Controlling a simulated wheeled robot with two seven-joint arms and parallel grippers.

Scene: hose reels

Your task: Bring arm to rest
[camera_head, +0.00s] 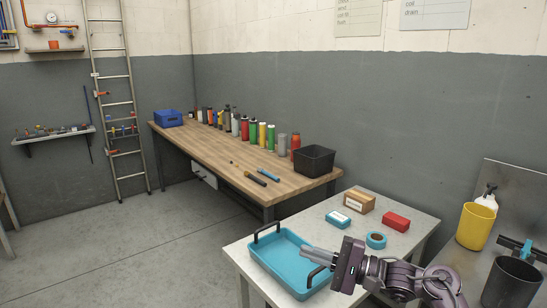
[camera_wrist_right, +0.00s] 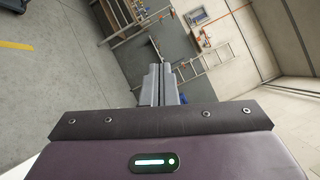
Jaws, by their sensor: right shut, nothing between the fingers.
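My right gripper (camera_head: 306,253) comes in from the lower right in the head view, with its arm bent low over the grey table. Its fingers point left and lie over the blue tray in the picture; I cannot tell how high above it they are. In the right wrist view the two fingers (camera_wrist_right: 160,86) are together with nothing between them. My left gripper does not show in either view.
The blue tray (camera_head: 262,264) with black handles sits on the grey table (camera_head: 397,238). A teal tape roll (camera_head: 376,240), a red box (camera_head: 396,221), a brown box (camera_head: 359,201) and a teal box (camera_head: 337,219) stand behind. A yellow container (camera_head: 474,226) stands right. Floor at left is clear.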

